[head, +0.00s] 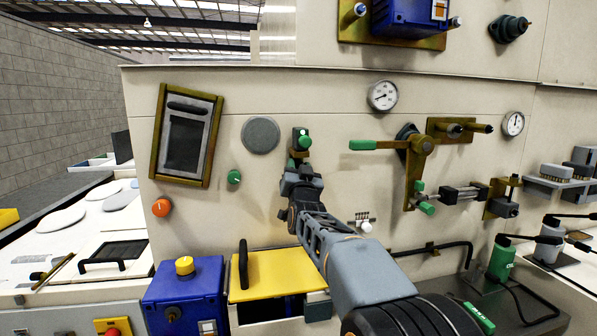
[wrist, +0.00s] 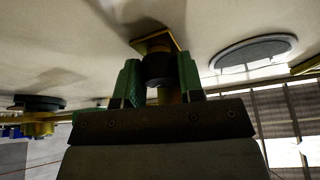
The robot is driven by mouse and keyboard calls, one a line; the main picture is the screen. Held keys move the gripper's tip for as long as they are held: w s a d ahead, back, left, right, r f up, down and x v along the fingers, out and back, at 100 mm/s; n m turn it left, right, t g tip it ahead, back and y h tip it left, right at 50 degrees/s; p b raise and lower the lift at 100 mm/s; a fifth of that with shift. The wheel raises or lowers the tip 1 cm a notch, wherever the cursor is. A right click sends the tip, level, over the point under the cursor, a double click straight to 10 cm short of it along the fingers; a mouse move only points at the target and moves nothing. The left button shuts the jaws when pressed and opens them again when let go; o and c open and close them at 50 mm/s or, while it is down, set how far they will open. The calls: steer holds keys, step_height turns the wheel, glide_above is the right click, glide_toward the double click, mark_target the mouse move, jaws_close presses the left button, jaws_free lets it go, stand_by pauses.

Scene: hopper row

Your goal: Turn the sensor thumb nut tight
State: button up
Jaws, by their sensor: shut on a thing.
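The sensor (head: 302,139) is a small dark unit with a green round face, fixed to the wall panel in the head view. My gripper (head: 298,170) reaches up to it from below. In the wrist view, my gripper (wrist: 160,82) has its two green-padded fingers on either side of a dark round nut (wrist: 158,66) and is shut on it. A brass-coloured bracket (wrist: 155,42) shows above the nut, against the wall. A brass-coloured part also shows below the nut, between the fingers. The fingertips hide the nut in the head view.
A grey disc (head: 260,135) is on the panel left of the sensor, with a green knob (head: 234,177) below it. A green-handled lever (head: 368,145) is to the right. A yellow plate (head: 270,276) with a black handle is below. The panel around my gripper is mostly bare.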

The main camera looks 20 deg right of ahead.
steer(key=o, duration=0.9)
steer(key=b+v, duration=0.4)
steer(key=v, duration=0.9)
steer(key=shift+s+a+f, duration=0.1)
steer(key=shift+s, duration=0.3)
